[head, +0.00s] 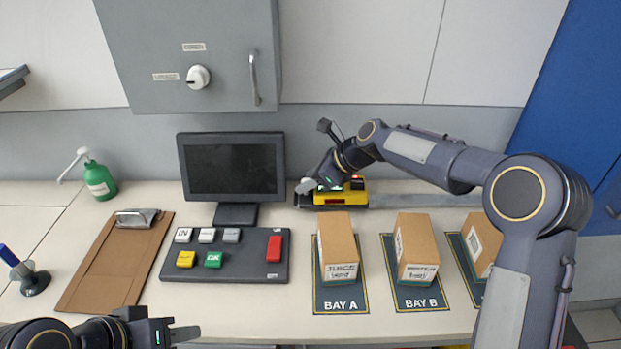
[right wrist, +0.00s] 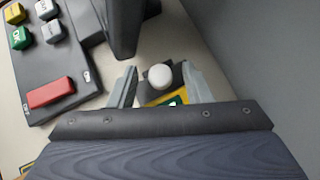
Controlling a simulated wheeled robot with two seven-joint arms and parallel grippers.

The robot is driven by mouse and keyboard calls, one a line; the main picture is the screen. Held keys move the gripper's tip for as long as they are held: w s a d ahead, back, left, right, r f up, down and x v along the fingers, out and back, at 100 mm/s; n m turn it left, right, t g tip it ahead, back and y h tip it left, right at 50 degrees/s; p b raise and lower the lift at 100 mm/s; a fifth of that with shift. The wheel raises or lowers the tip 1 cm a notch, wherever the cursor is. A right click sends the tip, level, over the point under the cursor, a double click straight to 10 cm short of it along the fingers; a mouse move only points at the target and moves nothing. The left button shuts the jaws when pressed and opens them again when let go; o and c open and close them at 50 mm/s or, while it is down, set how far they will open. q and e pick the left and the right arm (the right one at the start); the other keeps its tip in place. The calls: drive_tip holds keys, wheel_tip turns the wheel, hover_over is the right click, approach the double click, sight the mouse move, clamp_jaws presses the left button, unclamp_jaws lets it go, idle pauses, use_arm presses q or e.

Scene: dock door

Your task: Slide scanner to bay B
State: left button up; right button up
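The yellow and black scanner (head: 346,194) sits at the left end of a grey rail (head: 415,201), behind the bay A box. My right gripper (head: 307,186) is at the scanner's left part. In the right wrist view the scanner's white round knob (right wrist: 160,76) stands between my right gripper's two fingers (right wrist: 160,86), with a visible gap on each side. The bay B mat (head: 421,298) lies right of the bay A mat (head: 341,300), each with a cardboard box on it. My left gripper (head: 184,334) is low at the left, seen side-on; its opening is unclear.
A monitor (head: 233,167) and a button panel (head: 225,262) stand left of the scanner. A third box (head: 481,243) is partly hidden by my right arm. A clipboard (head: 115,262), green bottle (head: 99,180) and stamp (head: 30,277) are at the left. A grey cabinet (head: 190,60) hangs above.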

clamp_jaws()
drive_tip(key=shift+d, duration=0.1)
drive_tip(key=d+p, duration=0.3)
drive_tip(key=d, duration=1.2)
drive_tip(key=shift+d+p, duration=0.3)
drive_tip(key=shift+d, duration=0.1)
drive_tip(key=shift+o, duration=0.4)
unclamp_jaws()
